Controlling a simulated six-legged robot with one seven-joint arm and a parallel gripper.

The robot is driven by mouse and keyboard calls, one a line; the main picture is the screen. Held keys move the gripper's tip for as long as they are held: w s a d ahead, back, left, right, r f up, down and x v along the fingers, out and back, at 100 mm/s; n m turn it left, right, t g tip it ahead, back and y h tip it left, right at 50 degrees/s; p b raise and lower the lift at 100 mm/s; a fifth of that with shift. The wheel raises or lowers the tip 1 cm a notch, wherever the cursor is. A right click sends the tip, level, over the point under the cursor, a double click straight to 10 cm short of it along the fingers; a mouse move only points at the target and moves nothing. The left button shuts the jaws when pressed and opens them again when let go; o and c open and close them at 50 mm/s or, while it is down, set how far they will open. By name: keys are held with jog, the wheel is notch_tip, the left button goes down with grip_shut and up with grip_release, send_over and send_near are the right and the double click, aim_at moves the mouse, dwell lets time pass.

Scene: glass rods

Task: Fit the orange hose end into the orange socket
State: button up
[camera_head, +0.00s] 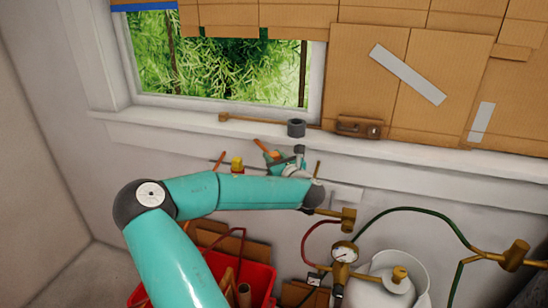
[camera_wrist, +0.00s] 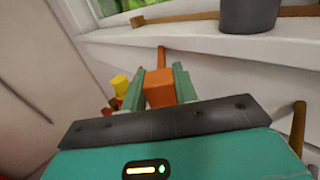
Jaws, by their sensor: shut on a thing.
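My gripper (camera_wrist: 161,78) shows in the wrist view with its two teal fingers shut on an orange block (camera_wrist: 158,90), which seems to be the orange hose end. A thin orange piece (camera_wrist: 161,57) rises beyond the block, close to the window sill. In the head view my gripper (camera_head: 272,157) is small, just below the sill, with an orange piece (camera_head: 260,147) at it; my arm hides part of this area. I cannot pick out the orange socket for certain, nor tell whether the held end touches anything.
A dark grey cylinder (camera_head: 296,128) stands on the window sill (camera_head: 200,131). A yellow-topped item (camera_head: 237,163) is left of my gripper. Below are a red crate (camera_head: 262,278), a gauge (camera_head: 344,252), a white tank (camera_head: 385,285), brass fittings and a green hose (camera_head: 440,219).

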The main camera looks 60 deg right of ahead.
jog(key=shift+f, duration=0.55)
jog(key=o, duration=0.8)
jog(key=v, duration=1.1)
dwell(0.4)
dwell(0.6)
